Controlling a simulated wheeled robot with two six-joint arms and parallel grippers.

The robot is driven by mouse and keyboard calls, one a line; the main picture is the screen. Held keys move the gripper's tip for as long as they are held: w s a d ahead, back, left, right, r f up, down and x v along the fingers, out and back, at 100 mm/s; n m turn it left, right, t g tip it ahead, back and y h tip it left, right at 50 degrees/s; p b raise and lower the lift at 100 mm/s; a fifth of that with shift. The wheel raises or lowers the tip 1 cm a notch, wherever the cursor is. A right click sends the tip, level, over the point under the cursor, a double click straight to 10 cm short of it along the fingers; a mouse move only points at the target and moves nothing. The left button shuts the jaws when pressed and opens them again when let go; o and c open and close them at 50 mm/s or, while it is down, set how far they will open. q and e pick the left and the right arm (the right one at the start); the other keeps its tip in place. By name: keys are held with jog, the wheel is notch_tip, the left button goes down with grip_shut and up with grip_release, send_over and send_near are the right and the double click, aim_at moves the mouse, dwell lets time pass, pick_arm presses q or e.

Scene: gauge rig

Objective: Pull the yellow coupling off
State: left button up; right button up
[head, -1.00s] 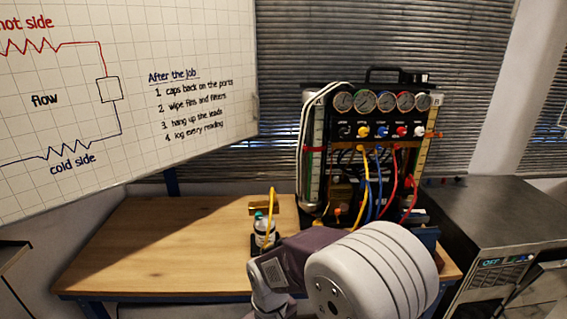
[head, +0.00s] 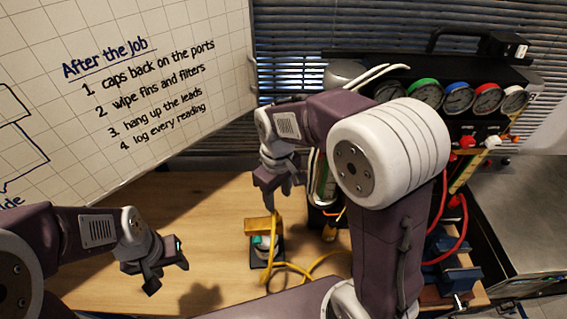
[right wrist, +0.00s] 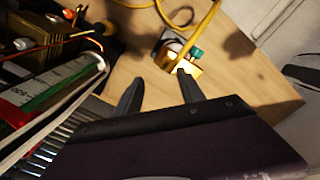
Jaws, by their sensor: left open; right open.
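A yellow hose (head: 290,267) loops over the bench beside a small stand with a yellow-gold block (head: 262,226). In the right wrist view the hose (right wrist: 178,27) passes just beyond the block (right wrist: 187,66). I cannot clearly pick out the yellow coupling; my right arm hides much of the gauge rig. My right gripper (head: 279,199) is open above the block, near the hose's raised part. In the right wrist view its fingers (right wrist: 160,78) are apart with nothing between them. My left gripper (head: 168,277) is open and empty over the bench, left of the stand.
The gauge rig (head: 435,72) with several coloured gauges stands behind my right arm. Red hoses (head: 462,225) hang at its right side. A teal-capped item (right wrist: 197,53) is by the block. A whiteboard (head: 200,70) leans over the back left. The bench (head: 190,200) is mostly clear at left.

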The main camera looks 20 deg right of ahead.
aim_at(276, 214)
jog(key=shift+s+a+r+p, duration=0.4)
jog(key=shift+s+a+r, duration=0.4)
jog(key=shift+s, duration=0.15)
jog(key=shift+s+f, duration=0.1)
jog(key=shift+f, duration=0.15)
jog(key=f, duration=0.1)
jog(key=w+f, duration=0.1)
jog(key=f, duration=0.3)
jog(key=shift+w+d+f, duration=0.15)
jog(key=shift+d, duration=0.2)
notch_tip(276, 214, down, 2)
jog(key=shift+a+f+p, duration=0.1)
jog(key=shift+f+p, duration=0.15)
jog(key=shift+p, duration=0.05)
jog(key=shift+s+a+f, duration=0.1)
jog(key=shift+s+f, duration=0.2)
jog(key=shift+f, duration=0.1)
pick_arm(q)
jog(key=shift+s+a+r, duration=0.1)
jog(key=shift+s+r, duration=0.1)
jog(key=shift+r, duration=0.4)
jog(key=shift+s+a+r, duration=0.1)
jog(key=shift+s+r, duration=0.05)
jog(key=shift+r, duration=0.4)
pick_arm(e)
jog(key=shift+w+f, duration=0.1)
jog(key=shift+w, duration=0.05)
grip_shut()
